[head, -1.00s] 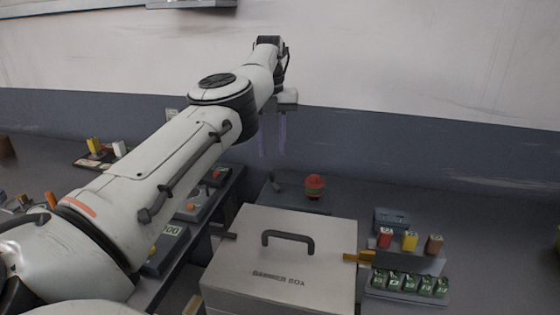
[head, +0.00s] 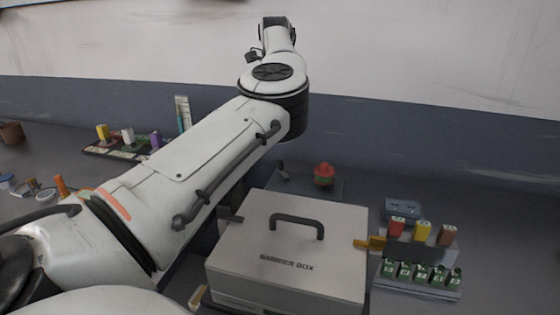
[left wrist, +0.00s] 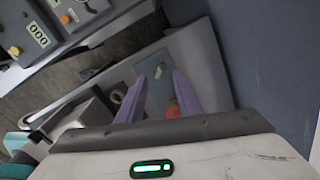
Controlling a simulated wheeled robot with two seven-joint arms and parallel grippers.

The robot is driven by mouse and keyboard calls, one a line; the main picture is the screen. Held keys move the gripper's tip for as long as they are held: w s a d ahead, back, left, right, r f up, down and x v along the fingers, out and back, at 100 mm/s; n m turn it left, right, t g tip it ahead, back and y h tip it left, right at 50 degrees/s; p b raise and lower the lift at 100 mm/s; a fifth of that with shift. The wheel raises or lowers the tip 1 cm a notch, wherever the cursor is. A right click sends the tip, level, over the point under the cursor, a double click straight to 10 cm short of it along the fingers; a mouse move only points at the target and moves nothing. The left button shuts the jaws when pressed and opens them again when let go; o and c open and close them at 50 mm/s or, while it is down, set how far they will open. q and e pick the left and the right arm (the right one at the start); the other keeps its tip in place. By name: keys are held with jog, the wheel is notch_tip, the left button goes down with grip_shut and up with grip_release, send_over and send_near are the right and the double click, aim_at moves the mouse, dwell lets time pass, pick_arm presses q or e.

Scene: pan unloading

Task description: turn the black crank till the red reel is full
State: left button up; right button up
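The red reel (head: 324,170) stands on a grey base plate (head: 335,188) behind the metal box. A small dark upright piece (head: 284,168) on the left of that plate looks like the crank, but it is too small to be sure. In the left wrist view, my left gripper (left wrist: 158,108) has its two purple fingers spread, with nothing between them. The fingers point toward the plate; the red reel (left wrist: 173,109) shows beside the right finger, partly covered. A small pale piece (left wrist: 160,70) lies farther up the plate. In the head view my left arm hides the gripper. My right gripper is out of view.
A metal box (head: 290,245) with a dark handle stands in front of the reel. A rack of green blocks (head: 422,273) and coloured blocks (head: 423,230) stand to its right. Boxes with a number panel (left wrist: 38,33) show in the wrist view. The wall is close behind.

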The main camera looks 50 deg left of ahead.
aim_at(280, 162)
pick_arm(q)
jog(key=f+n+t+b, duration=0.1)
jog(key=f+n, duration=0.1)
jog(key=n, duration=0.5)
jog(key=f+n+t+y+b, duration=0.1)
jog(key=f+n, duration=0.2)
jog(key=n, duration=0.4)
jog(key=f+n+t+y+b, duration=0.1)
jog(key=f+n, duration=0.1)
jog(key=n, duration=0.5)
jog(key=shift+d+f+n+b, duration=0.2)
jog(key=shift+f+n+b, duration=0.05)
jog(key=shift+n+b, duration=0.1)
jog(key=shift+w+a+f, duration=0.15)
jog(key=shift+w+f, duration=0.1)
jog(key=shift+f, duration=0.3)
grip_shut()
